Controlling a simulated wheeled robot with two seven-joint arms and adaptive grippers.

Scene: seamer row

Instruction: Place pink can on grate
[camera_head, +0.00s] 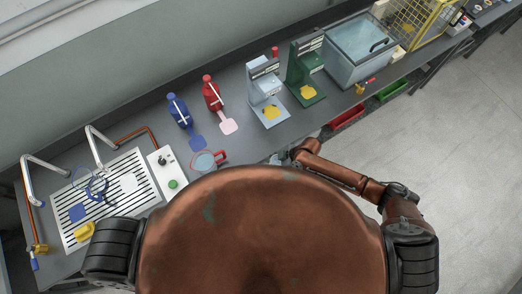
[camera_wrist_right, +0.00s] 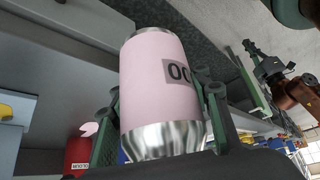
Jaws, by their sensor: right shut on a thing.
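The pink can (camera_wrist_right: 150,80) shows in the right wrist view with a silver base and a dark-lettered label. My right gripper (camera_wrist_right: 160,105) is shut on it, with green fingers on both sides. In the head view the can and right gripper are hidden behind my body; only the right arm shows. The grate (camera_head: 118,208) is a pale slotted panel at the left of the bench, away from my right arm. A copper arm with a dark gripper (camera_wrist_right: 262,64), apparently my left, shows at the right of the wrist view; its jaws are unclear.
On the grate lie a blue pad (camera_head: 77,212), a white pad (camera_head: 128,183), a yellow object (camera_head: 84,231) and blue loops. Bent metal taps (camera_head: 97,145) stand behind it. A control box (camera_head: 165,170) and a red-handled mug (camera_head: 205,161) stand to its right.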

